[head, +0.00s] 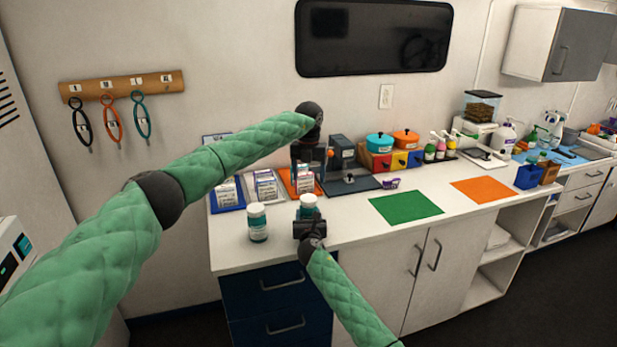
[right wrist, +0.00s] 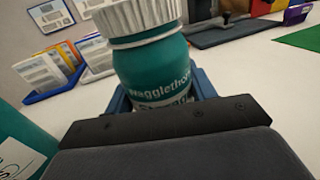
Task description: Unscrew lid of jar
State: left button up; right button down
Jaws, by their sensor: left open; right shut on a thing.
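A teal jar with a white ribbed lid (head: 308,203) stands on the white counter near its front edge. In the right wrist view the same jar (right wrist: 155,75) is close up, upright, its lid on and cut off by the top edge. My right gripper (head: 309,222) is shut around the jar's body from the front. My left gripper (head: 309,165) is open and points down, above and a little behind the jar, apart from the lid; its fingertips are hard to make out. A second jar with a white lid (head: 258,222) stands to the left.
Blue, grey and orange trays (head: 228,197) with packets stand behind the jars. A dark machine (head: 345,160) stands at the back. A green mat (head: 405,207) and an orange mat (head: 482,190) lie to the right. The counter around the jars is clear.

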aim_at(309, 198)
pick_arm(q)
jog(key=m, duration=0.5)
jog(key=shift+m, duration=0.3)
jog(key=m, duration=1.5)
jog(key=shift+f, duration=4.05)
jog(key=c, duration=1)
